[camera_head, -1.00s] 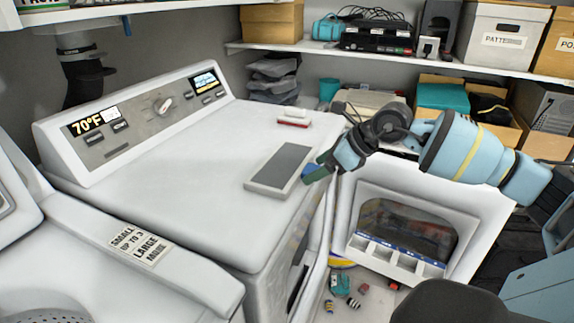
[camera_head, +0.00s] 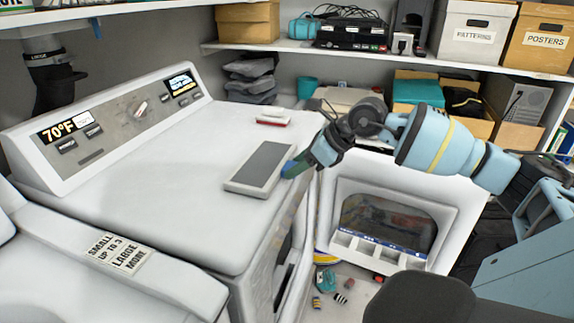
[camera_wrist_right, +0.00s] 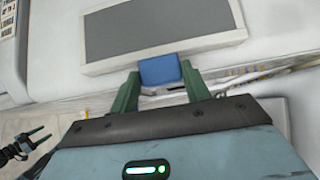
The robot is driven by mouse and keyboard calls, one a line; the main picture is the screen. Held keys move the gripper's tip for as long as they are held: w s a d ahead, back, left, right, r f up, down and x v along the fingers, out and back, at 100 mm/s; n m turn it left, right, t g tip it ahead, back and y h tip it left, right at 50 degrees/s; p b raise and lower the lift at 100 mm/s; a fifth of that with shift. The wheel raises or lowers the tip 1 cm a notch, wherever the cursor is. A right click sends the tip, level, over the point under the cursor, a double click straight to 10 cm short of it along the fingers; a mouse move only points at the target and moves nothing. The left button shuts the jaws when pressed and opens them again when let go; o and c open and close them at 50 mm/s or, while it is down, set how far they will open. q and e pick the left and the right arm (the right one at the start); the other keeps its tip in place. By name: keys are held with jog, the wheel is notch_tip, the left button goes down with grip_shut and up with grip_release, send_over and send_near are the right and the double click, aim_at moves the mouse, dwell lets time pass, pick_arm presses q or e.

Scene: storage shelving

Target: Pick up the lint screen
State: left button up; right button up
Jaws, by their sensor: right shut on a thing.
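The lint screen (camera_head: 261,166) is a flat white frame with a grey mesh and lies along the front edge of the dryer's white top (camera_head: 170,190). In the right wrist view the lint screen (camera_wrist_right: 160,30) fills the upper middle, with its blue tab (camera_wrist_right: 160,70) toward me. My right gripper (camera_head: 294,167) is at the screen's right side, its green fingers shut on the blue tab. I cannot tell whether the screen is slightly lifted. A dark gripper, apparently my left (camera_wrist_right: 36,140), shows small at the lower left of the right wrist view, fingers apart and empty.
A small red-and-white object (camera_head: 273,119) lies at the back of the dryer top. The control panel (camera_head: 115,120) rises behind. An open white door (camera_head: 455,205) stands below my right arm. Shelves with boxes (camera_head: 475,30) line the back. Small items (camera_head: 326,283) lie on the floor.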

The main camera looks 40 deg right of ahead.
pick_arm(q)
jog(key=shift+r+p, duration=0.3)
jog(key=shift+p, duration=0.1)
pick_arm(e)
notch_tip(320, 180, up, 10)
jog(key=shift+f, duration=0.2)
dwell(0.8)
